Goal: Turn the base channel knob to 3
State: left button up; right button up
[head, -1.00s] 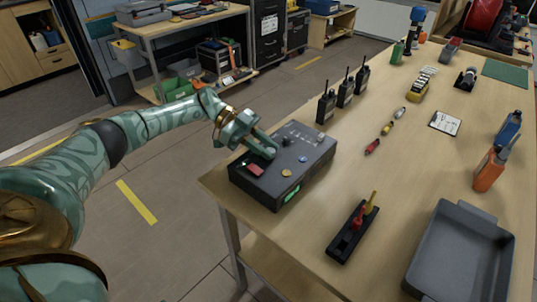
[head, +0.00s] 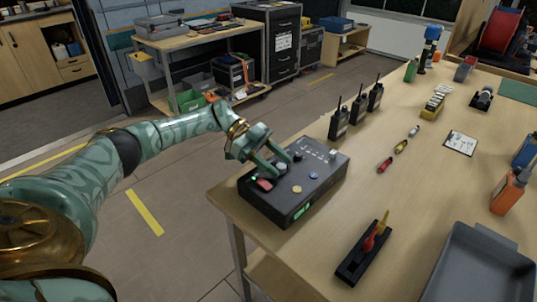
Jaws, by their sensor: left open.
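The base station (head: 288,207) is a dark box with a lit green display on the near corner of the workbench. A round knob (head: 282,167) shows on its top, between or close to the fingers of my left gripper (head: 277,166). The gripper is open and points down over the box top. I cannot tell whether the fingers touch the knob. A second small dark knob (head: 297,156) is just beyond. No number or pointer on the knobs is readable. My right gripper is not in view.
On the box are a red button (head: 264,184), a yellow button (head: 297,189) and a blue button (head: 314,177). Several radios (head: 358,108) stand behind it. A black holder with screwdrivers (head: 363,246) and a grey tray (head: 480,270) lie nearby. The bench (head: 400,205) between is bare.

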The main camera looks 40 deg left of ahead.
pick_arm(q)
jog(key=b+v, duration=0.6)
jog(key=v, duration=1)
jog(key=shift+a, duration=0.15)
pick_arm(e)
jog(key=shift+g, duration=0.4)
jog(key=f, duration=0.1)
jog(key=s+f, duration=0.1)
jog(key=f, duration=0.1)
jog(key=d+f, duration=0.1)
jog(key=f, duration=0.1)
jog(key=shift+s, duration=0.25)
